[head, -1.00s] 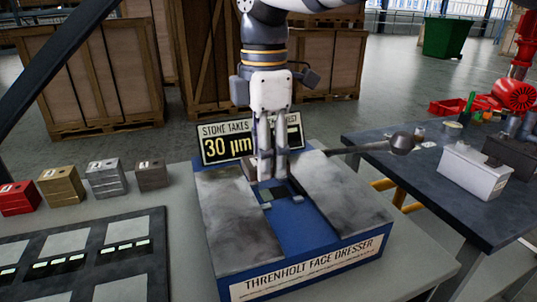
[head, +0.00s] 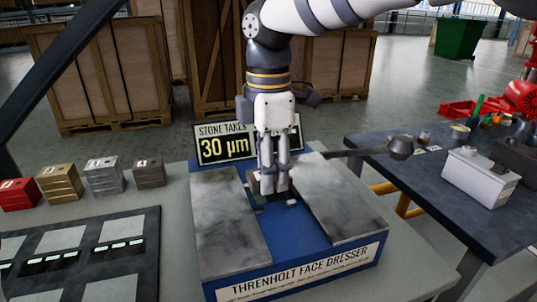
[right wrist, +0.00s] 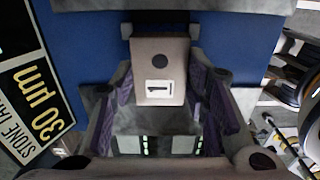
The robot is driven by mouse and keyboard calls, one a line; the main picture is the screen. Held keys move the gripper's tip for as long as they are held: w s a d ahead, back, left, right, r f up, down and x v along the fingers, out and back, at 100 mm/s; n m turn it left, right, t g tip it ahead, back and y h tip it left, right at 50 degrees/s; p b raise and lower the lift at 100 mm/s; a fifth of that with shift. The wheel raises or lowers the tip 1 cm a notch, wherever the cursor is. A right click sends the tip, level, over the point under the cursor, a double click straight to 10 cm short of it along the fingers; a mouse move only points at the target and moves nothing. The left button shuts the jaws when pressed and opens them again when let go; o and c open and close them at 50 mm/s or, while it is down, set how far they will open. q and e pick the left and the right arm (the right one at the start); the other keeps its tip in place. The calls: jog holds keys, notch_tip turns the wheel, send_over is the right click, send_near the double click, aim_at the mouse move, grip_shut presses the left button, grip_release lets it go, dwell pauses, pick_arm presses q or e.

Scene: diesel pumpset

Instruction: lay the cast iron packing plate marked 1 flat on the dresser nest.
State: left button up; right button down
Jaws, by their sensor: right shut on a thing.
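The packing plate marked 1 (right wrist: 160,52) is a pale grey-brown block with a dark round hole and a white label. My right gripper (head: 275,187) is shut on it, with a finger on each side in the right wrist view (right wrist: 165,100). In the head view the fingers hide most of the plate. They point down over the blue channel of the face dresser (head: 290,234), between its two grey slabs, toward the back. The nest is mostly hidden under the fingers, and I cannot tell whether the plate touches it. My left gripper is not in view.
A black 30 µm sign (head: 222,147) stands close behind the gripper. A lever with a dark knob (head: 400,146) sticks out to the right. Several blocks, including a red one (head: 18,197), and a dark slotted tray (head: 150,250) are on the left. A white box (head: 480,177) is on the right table.

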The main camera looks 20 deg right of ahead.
jog(key=shift+f, duration=0.65)
jog(key=shift+f, duration=0.35)
dwell(0.4)
jog(key=shift+f, duration=0.15)
jog(key=c, duration=0.8)
grip_release()
jog(key=shift+c, duration=0.2)
jog(key=shift+f, duration=0.1)
notch_tip(320, 180, up, 12)
notch_tip(320, 180, up, 6)
